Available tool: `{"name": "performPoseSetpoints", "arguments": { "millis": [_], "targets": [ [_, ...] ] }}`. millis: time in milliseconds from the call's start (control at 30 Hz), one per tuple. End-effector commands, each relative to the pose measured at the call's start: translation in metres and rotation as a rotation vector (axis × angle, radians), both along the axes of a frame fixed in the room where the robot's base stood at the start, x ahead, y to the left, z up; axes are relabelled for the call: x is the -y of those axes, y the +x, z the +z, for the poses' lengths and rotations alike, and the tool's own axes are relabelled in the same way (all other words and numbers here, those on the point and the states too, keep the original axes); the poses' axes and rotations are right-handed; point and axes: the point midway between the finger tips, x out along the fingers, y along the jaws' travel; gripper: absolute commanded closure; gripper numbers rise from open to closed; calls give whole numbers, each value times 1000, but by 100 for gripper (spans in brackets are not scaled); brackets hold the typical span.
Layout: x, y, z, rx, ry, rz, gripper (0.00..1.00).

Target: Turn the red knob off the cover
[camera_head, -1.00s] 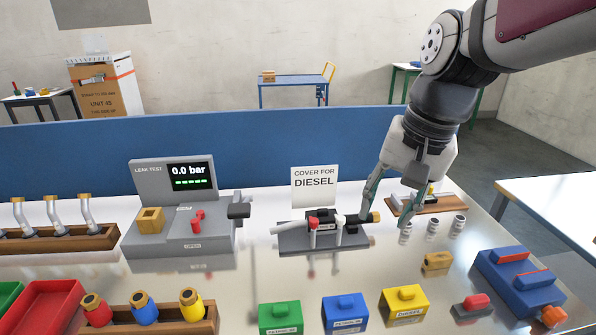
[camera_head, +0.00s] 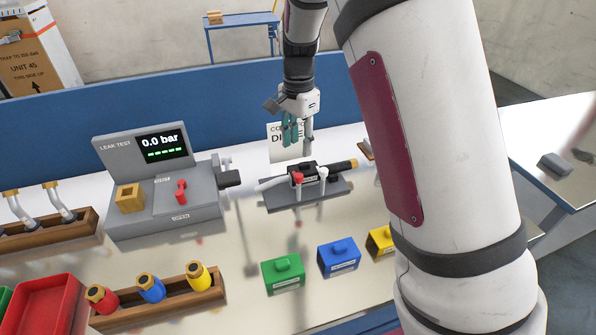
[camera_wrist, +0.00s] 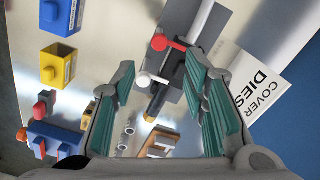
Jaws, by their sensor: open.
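A red knob (camera_head: 298,178) sits on the front of a black block (camera_head: 304,168) on the grey fixture plate (camera_head: 285,203) at mid-table. My gripper (camera_head: 299,147) points down above and behind the block. It is open and empty, apart from the red knob as far as I can tell. My fingers partly hide the white card marked COVER FOR DIESEL (camera_wrist: 258,88).
A grey leak tester (camera_head: 165,215) reading 0.0 bar, with its own red lever (camera_head: 181,190), stands left. Green (camera_head: 283,272), blue (camera_head: 338,256) and yellow (camera_head: 380,240) blocks stand in front. My arm hides the right side of the bench. A blue panel runs behind.

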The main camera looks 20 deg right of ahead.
Motion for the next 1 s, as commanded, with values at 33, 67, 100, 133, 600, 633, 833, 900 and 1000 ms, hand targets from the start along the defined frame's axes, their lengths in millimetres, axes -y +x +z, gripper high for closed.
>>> {"name": "performPoseSetpoints", "arguments": {
  "millis": [33, 67, 100, 133, 600, 633, 833, 900, 1000],
  "targets": [
    [0, -2, -11, -5, -1, 0, 60],
    [0, -2, -17, -6, -1, 1, 60],
    [0, -2, -24, -5, -1, 1, 60],
    [0, -2, -30, -5, -1, 0, 60],
    [0, -1, -102, -1, 0, 2, 60],
    [0, -1, -103, -1, 0, 2, 60],
    [0, 0, -108, 1, 0, 2, 60],
    [0, 0, -108, 1, 0, 2, 60],
    [0, 0, -108, 1, 0, 2, 60]
  ]
}}
